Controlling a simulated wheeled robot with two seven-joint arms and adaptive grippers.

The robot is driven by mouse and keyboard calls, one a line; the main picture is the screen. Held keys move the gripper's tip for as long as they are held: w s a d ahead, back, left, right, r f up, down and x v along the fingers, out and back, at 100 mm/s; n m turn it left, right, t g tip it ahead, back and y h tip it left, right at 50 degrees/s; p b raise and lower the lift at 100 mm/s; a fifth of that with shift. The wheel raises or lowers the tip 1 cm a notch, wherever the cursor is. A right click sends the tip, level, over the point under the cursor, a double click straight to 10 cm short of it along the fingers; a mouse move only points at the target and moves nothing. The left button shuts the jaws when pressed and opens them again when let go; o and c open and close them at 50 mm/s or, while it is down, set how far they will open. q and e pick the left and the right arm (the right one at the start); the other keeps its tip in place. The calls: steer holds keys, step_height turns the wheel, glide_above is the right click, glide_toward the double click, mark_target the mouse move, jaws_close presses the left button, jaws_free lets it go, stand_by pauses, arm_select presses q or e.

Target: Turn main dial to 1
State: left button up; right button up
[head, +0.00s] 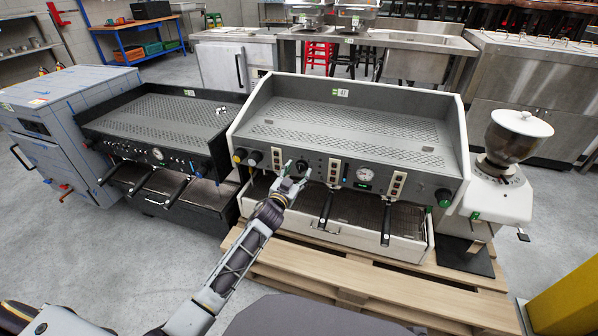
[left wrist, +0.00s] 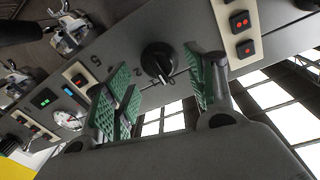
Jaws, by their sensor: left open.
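The main dial (left wrist: 158,62) is a round black knob with a raised grip bar on the grey front panel of the white espresso machine (head: 350,125). Numerals such as 5 and 2 are printed on the panel around it; a 1 is not clearly readable. My left gripper (left wrist: 160,90) is open, its green ribbed pads on either side of the dial's position and apart from it. In the head view my left gripper (head: 291,176) is close in front of the panel and the dial (head: 303,166) shows just behind it. My right gripper is not in view.
The white machine stands on a wooden pallet (head: 340,290). Portafilter handles (head: 325,212) stick out below the panel. A pressure gauge (head: 363,174) and button strips flank the dial. A black espresso machine (head: 160,130) stands left, a grinder (head: 505,170) right.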

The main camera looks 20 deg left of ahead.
arm_select(q)
steer(key=shift+w+d, duration=0.1)
steer(key=shift+w, duration=0.95)
steer(key=shift+c, duration=0.4)
steer(key=c, duration=1)
